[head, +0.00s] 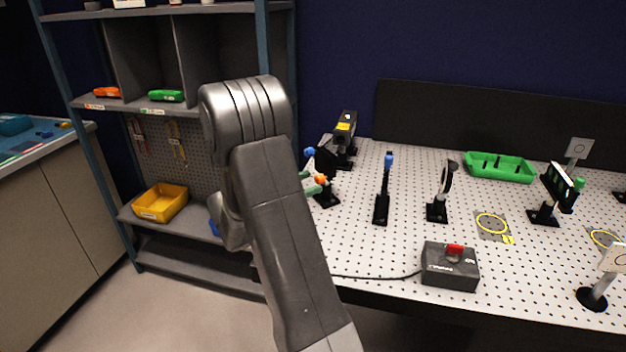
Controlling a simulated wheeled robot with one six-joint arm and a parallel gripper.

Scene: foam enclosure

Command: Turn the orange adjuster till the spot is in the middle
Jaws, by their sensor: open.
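The orange adjuster (320,179) is a small knob on a black mount (327,161) at the left of the perforated table, with a blue knob (309,152) above it. My gripper (310,183) is mostly hidden behind my arm. Two pale green fingertips show, one on the upper left and one on the lower left of the orange adjuster, apart from each other. I cannot tell whether they touch the knob. A white card with a circle (579,148) stands at the back right, and another card (614,257) stands at the front right. I cannot make out a light spot on either.
A black device with a yellow label (345,130) stands behind the mount. To the right are a blue-topped post (382,195), a lens holder (438,205), a green-knobbed mount (553,190), a green tray (500,167) and a red-switch box (450,268). Shelves (165,105) stand left.

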